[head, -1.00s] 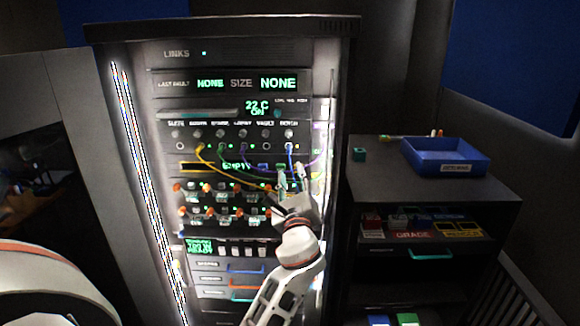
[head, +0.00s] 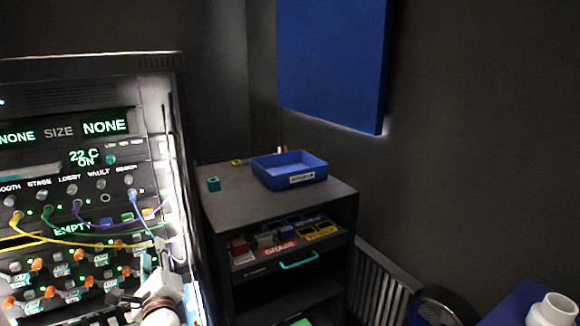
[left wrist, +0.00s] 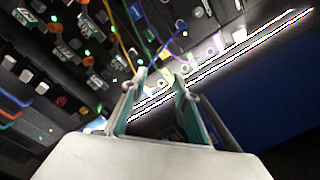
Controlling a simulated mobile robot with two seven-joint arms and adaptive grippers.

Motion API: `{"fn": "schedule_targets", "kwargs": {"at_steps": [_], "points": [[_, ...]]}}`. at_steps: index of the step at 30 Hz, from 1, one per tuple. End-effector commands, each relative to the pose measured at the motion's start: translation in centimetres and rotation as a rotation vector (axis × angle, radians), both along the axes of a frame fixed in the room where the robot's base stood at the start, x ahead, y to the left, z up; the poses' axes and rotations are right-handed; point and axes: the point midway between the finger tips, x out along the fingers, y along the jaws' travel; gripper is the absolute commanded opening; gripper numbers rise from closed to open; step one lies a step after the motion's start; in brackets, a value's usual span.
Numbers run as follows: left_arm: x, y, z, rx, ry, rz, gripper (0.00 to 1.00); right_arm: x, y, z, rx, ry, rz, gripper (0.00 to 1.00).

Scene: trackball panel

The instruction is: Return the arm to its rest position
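My left gripper (head: 152,253) is in front of the lit rack panel (head: 58,97), near its right edge and below the row of cable sockets. In the left wrist view the two fingers (left wrist: 161,82) stand apart with nothing between them, so the gripper is open and empty. The panel's cables and switches show beyond the fingertips; whether a finger touches a cable cannot be told. The left arm's wrist shows at the bottom of the head view. My right gripper is not in view.
A dark cabinet (head: 225,201) stands right of the rack, with a blue tray (head: 290,172) and a small teal block (head: 213,184) on top. Its open drawer holds coloured boxes (head: 322,231). A radiator (head: 380,288) and a white container (head: 551,312) are farther right.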

Motion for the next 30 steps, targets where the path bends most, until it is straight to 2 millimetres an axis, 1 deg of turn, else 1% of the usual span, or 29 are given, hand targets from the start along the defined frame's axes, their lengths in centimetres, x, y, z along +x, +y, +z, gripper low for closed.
{"fn": "schedule_targets", "kwargs": {"at_steps": [1,2,3,5,6,8,9,11,12,14,15,17,18,21,22,25,27,30], "points": [[-0.8,-0.8,-3.6,-0.104,0.011,-0.048,0.3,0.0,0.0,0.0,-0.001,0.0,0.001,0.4],[-1.3,-1.4,-5.6,-0.181,0.01,-0.078,0.3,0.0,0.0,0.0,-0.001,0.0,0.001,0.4],[-2.1,-2.3,-8.2,-0.288,0.012,-0.113,0.3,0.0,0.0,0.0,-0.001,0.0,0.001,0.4],[-3.6,-3.6,-11.9,-0.451,0.016,-0.155,0.3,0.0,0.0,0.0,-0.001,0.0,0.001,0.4],[-4.7,-4.5,-14.2,-0.566,0.02,-0.174,0.3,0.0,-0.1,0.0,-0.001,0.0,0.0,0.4],[-6.7,-5.8,-17.7,-0.738,0.029,-0.192,0.3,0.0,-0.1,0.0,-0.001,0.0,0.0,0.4],[-8.2,-6.6,-19.9,-0.857,0.034,-0.194,0.3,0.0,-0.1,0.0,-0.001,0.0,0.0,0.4],[-10.7,-7.9,-23.0,-1.037,0.044,-0.187,0.3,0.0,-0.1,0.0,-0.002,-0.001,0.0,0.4],[-12.5,-8.8,-24.9,-1.161,0.051,-0.172,0.3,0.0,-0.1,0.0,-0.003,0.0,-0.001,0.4],[-15.4,-10.0,-27.6,-1.346,0.057,-0.136,0.3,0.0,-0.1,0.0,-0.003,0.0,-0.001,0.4],[-17.3,-10.8,-29.2,-1.466,0.06,-0.103,0.3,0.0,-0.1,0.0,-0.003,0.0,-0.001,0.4],[-20.2,-11.8,-31.2,-1.633,0.06,-0.044,0.3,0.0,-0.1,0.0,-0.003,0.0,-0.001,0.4],[-21.9,-12.4,-32.3,-1.736,0.058,-0.002,0.3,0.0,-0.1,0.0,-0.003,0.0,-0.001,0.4],[-25.6,-13.6,-34.3,-1.94,0.047,0.105,0.3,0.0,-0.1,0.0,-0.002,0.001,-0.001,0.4],[-26.5,-13.8,-34.6,-1.987,0.043,0.133,0.3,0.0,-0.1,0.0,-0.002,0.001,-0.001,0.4],[-28.4,-14.4,-35.5,-2.092,0.03,0.201,0.3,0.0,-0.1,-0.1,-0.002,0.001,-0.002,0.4],[-29.0,-14.5,-35.7,-2.128,0.024,0.224,0.3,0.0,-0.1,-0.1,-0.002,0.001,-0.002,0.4],[-29.1,-14.6,-35.7,-2.141,0.02,0.233,0.3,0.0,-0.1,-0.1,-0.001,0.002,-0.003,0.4]]}}
